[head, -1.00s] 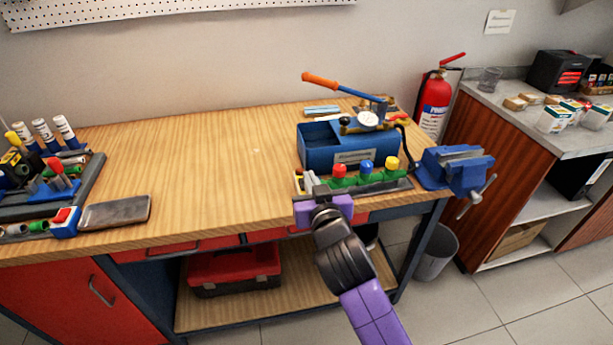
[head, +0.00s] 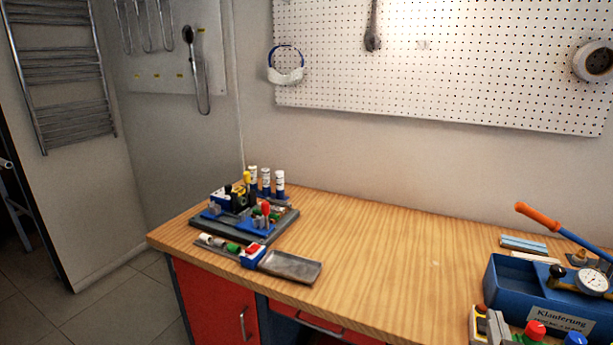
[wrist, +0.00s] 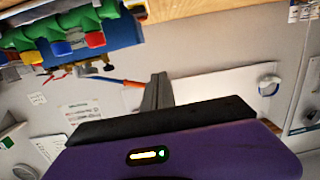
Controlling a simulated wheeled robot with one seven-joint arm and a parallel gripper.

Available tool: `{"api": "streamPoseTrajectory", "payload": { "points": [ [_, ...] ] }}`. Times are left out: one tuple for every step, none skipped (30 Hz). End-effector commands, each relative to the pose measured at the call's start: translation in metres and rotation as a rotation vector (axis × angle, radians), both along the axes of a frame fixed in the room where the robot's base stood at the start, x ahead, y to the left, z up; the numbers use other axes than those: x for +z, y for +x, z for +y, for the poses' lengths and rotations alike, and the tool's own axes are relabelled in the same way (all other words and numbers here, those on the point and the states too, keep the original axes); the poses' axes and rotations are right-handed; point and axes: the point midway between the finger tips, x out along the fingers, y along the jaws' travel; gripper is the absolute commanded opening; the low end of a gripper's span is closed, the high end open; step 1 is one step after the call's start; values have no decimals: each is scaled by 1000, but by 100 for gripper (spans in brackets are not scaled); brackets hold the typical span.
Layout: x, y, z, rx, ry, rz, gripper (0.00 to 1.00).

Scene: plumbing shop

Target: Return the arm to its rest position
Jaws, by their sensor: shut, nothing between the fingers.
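My gripper (wrist: 158,92) shows in the wrist view, its grey fingers together with nothing between them, above the black and purple gripper body. The wrist view appears upside down. My arm and gripper are out of the head view. The gripper is clear of the bench objects; the blue test pump box (head: 540,295) with its orange-handled lever (head: 537,216) and gauge (head: 591,281) stands at the right end of the workbench (head: 400,270) in the head view.
Valves with red (head: 535,330) and blue caps stand before the pump. A grey tool tray (head: 283,221) with markers and a dark flat tray (head: 290,267) occupy the left of the bench. The bench middle is clear. A pegboard (head: 440,60) hangs on the wall.

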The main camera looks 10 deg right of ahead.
Motion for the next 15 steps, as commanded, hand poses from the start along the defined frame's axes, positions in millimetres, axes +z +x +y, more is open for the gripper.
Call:
{"api": "streamPoseTrajectory", "payload": {
  "points": [
    [13, 2, 5, 28, -24, -36, 0],
    [18, 2, 9, 46, -39, -54, 0],
    [20, -2, 17, 73, -55, -71, 0],
    [20, -6, 24, 96, -66, -82, 0],
    [19, -10, 31, 117, -74, -92, 0],
    [17, -16, 40, 142, -83, -102, 0],
    [15, -21, 46, 158, -86, -108, 0],
    [13, -26, 53, 175, -90, -113, 0],
    [10, -34, 61, 197, -94, -120, 0],
    [7, -40, 68, 213, -96, -124, 0],
    [4, -47, 74, 229, -97, -128, 0],
    [0, -57, 84, 251, -97, -132, 0],
    [-3, -65, 91, 267, -98, -134, 0],
    [-6, -74, 98, 283, -95, -136, 0],
    [-11, -87, 107, 303, -94, -136, 0]
  ]
}}
